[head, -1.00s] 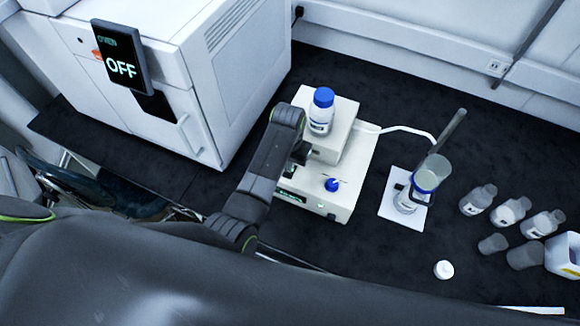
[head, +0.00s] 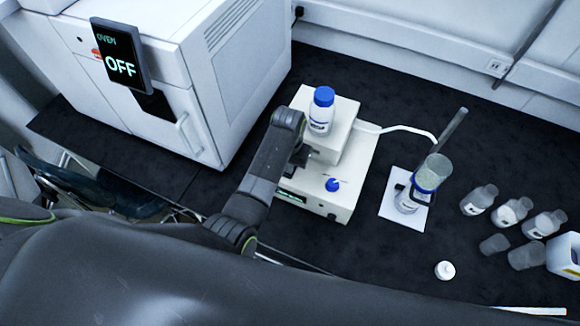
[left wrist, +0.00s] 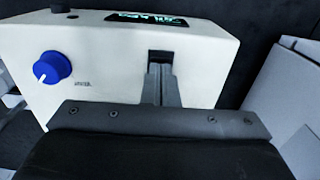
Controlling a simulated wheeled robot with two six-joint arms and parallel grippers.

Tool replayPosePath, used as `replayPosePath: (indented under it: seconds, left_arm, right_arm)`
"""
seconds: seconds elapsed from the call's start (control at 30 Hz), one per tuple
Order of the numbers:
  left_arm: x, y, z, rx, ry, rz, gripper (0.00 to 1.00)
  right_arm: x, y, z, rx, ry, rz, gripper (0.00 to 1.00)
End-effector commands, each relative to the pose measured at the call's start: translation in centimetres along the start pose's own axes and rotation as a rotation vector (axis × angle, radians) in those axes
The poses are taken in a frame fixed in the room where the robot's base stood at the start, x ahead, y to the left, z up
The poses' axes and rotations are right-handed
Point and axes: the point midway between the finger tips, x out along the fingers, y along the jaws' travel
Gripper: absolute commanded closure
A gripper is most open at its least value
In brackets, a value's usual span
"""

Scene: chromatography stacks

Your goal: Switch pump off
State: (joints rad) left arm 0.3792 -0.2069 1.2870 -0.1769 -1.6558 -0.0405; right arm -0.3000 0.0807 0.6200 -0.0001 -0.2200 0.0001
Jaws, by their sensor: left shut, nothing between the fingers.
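The pump (head: 348,190) is a cream box on the dark bench, with a raised back part. Its blue knob (head: 332,185) also shows in the left wrist view (left wrist: 52,68). A lit green display (left wrist: 150,19) is on its panel, partly cut off in that view. My left gripper (left wrist: 160,68) is shut and empty, its fingertips at a dark slot-like recess (left wrist: 159,56) in the panel. The fingers cover most of that recess, so the switch position cannot be told. In the head view my left gripper (head: 300,155) is mostly hidden by its own arm.
A blue-capped bottle (head: 321,112) stands on the pump's raised part. A white oven (head: 205,80) reading OFF stands left. A column in a flask (head: 425,180) stands to the right, with white tubing (head: 400,129) from the pump. Several bottles (head: 510,212) stand farther right.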

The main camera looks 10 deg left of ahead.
Motion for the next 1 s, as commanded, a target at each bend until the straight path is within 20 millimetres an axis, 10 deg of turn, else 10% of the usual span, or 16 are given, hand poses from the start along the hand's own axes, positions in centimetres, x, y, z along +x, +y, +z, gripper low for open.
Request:
replayPosePath:
  seconds: [1.0]
  left_arm:
    - [-6.4, 0.0, 0.0, 0.0, -0.002, 0.0, 1.0]
  right_arm:
    - [-2.1, 0.2, -0.2, 0.0, 0.0, 0.0, 0.64]
